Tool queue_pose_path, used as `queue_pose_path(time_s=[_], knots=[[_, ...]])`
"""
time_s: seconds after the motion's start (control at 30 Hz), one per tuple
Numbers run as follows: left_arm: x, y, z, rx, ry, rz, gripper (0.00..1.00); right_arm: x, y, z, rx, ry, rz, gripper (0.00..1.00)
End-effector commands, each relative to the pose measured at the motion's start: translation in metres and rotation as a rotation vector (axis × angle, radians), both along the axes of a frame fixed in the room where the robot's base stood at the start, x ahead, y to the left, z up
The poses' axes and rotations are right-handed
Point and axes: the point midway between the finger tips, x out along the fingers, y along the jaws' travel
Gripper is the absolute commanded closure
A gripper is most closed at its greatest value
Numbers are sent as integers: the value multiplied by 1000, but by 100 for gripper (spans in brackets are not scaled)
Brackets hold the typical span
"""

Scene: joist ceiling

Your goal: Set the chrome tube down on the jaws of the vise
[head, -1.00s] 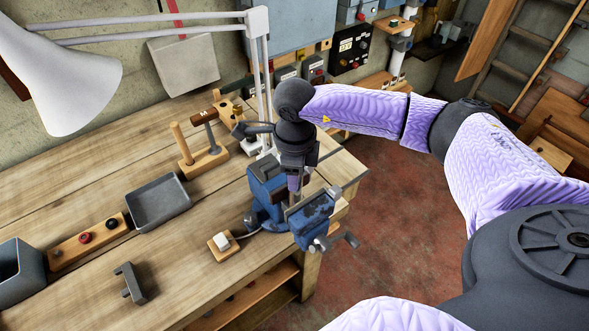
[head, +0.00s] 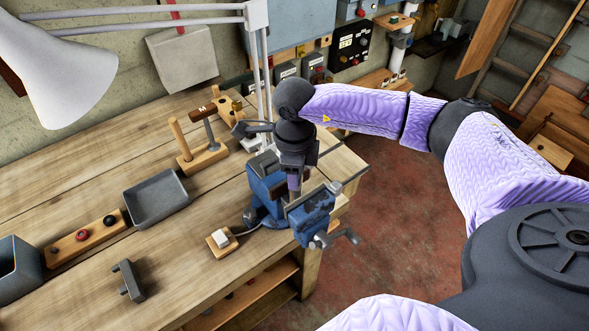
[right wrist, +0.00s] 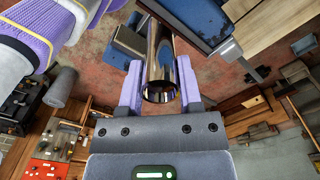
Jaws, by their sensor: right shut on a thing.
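The blue vise (head: 312,210) is fixed at the front right corner of the workbench in the head view. My right gripper (head: 293,188) points down over it, close to the jaws. In the right wrist view my right gripper (right wrist: 159,95) is shut on the chrome tube (right wrist: 160,60), with a purple-padded finger on each side. Blue vise parts (right wrist: 200,20) show just beyond the tube there. Whether the tube touches the jaws cannot be told. The tube is mostly hidden behind the gripper in the head view. My left gripper is not in view.
The wooden workbench (head: 90,195) carries a grey tray (head: 157,199), a wooden block with a white switch (head: 221,240), a dark bracket (head: 128,281) and a wooden stand with pegs (head: 203,157). A white lamp (head: 70,70) hangs at upper left. Open floor (head: 400,230) lies right of the bench.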

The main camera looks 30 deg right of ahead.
Motion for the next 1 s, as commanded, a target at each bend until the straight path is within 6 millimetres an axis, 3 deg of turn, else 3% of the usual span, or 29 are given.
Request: queue_pose_path(time_s=[0.03,0.2,0.47,0.57,0.8,1.0], knots=[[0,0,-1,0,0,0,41,0,0,0,0,0,0,51],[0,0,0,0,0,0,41,0,0,0,0,0,0,15],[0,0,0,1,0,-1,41,0,0,1,0,0,0,14],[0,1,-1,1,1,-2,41,1,0,17,0,-4,1,14],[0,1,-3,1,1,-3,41,1,0,77,0,-4,1,14],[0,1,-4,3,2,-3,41,0,0,99,1,-1,0,14]])
